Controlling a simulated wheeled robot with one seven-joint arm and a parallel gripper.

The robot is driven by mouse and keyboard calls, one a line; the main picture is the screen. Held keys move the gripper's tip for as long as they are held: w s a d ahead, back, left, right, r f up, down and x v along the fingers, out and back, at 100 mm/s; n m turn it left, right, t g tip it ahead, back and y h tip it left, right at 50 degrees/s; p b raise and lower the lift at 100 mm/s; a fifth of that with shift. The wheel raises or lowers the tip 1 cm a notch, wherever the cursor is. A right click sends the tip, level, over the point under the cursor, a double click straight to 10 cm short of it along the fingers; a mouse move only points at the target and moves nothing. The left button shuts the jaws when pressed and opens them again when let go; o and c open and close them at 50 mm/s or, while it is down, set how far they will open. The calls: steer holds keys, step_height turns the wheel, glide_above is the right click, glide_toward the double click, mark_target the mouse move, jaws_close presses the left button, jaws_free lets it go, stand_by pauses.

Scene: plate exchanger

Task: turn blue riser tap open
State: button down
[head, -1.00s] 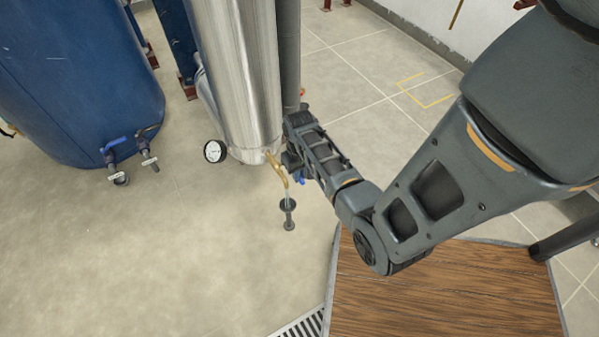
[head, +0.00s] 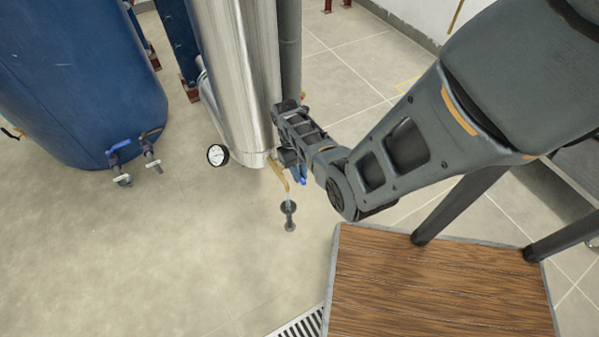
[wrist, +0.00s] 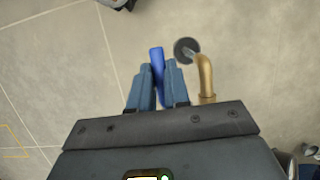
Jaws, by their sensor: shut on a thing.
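The blue tap lever (wrist: 157,57) shows between the two blue-grey fingers of my gripper (wrist: 160,78) in the wrist view. My gripper is shut on it, and the lever's end sticks out beyond the fingertips. In the head view a bit of the blue tap (head: 302,178) shows below my wrist, beside the steel column (head: 240,90). My wrist hides the tap's body there. A brass pipe (wrist: 205,78) bends down just right of the fingers in the wrist view, with a small gap.
A round gauge (head: 217,155) sits left of the column's foot. A dark drain fitting (head: 289,215) stands below the brass pipe. A blue tank (head: 70,80) with its own blue-handled tap (head: 119,147) is at left. A wooden platform (head: 430,285) lies at lower right.

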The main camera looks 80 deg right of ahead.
steer(key=c, duration=1.1)
jaws_free()
steer(key=shift+r, duration=0.1)
steer(key=shift+r, duration=0.25)
step_height(320, 180, up, 4)
steer(key=shift+s+r+p, duration=0.1)
steer(key=shift+r+p, duration=0.05)
steer(key=shift+p, duration=1.1)
steer(key=s+d+r, duration=0.1)
steer(key=s+r, duration=0.1)
steer(key=s, duration=0.1)
steer(key=s+d+r+p, duration=0.1)
steer(key=s+d+r, duration=0.1)
steer(key=s, duration=0.1)
steer(key=s+d+r+p, duration=0.1)
steer(key=s+d+r, duration=0.1)
steer(key=s, duration=0.2)
steer(key=shift+s+d, duration=0.1)
steer(key=shift+d, duration=0.1)
